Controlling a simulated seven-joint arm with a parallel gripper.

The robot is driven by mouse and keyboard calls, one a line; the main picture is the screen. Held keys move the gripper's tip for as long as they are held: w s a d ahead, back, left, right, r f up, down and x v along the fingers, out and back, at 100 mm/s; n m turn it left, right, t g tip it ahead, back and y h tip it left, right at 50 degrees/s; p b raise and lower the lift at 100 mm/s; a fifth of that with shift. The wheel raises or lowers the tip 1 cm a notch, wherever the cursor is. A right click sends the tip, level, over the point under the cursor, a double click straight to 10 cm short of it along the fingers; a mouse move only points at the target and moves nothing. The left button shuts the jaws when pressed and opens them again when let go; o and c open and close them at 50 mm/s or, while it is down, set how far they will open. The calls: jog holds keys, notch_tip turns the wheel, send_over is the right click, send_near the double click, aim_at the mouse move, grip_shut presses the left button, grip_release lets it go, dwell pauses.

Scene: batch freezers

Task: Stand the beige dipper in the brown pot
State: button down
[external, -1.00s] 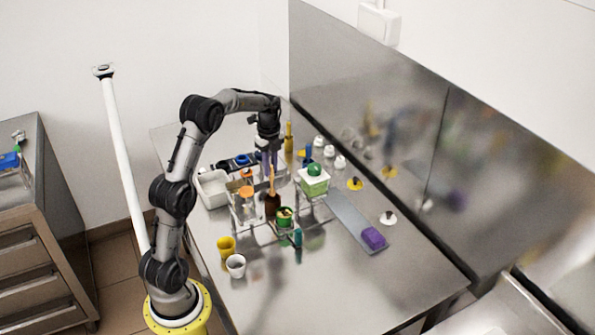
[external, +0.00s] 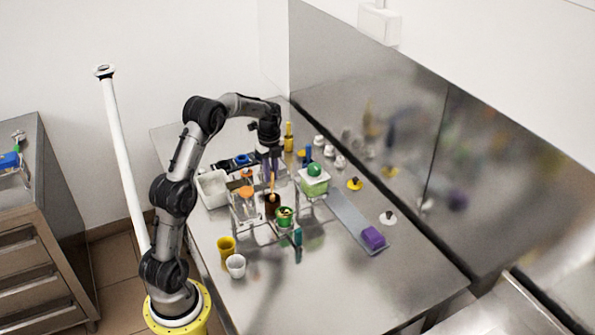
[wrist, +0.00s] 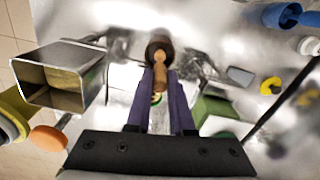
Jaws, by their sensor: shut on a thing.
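The beige dipper (external: 272,184) is upright between the purple fingers of my gripper (external: 270,171). In the wrist view my gripper (wrist: 161,84) is shut on the dipper (wrist: 160,70). The brown pot (external: 271,209) stands directly below my gripper, among the items on the steel table. The dipper's lower end is at the pot's mouth and looks inside it; how deep it reaches is hidden. In the wrist view the brown pot (wrist: 158,42) shows just beyond the fingertips, around the dipper's far end.
A green tin (external: 285,217) is close in front. The table's front right is clear.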

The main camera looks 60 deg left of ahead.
jog(key=shift+f, duration=0.25)
jog(key=shift+f, duration=0.35)
jog(key=shift+f, duration=0.9)
jog(key=c, duration=0.7)
grip_release()
jog(key=shift+o, duration=0.2)
jog(key=o, duration=0.4)
jog(key=shift+r, duration=0.15)
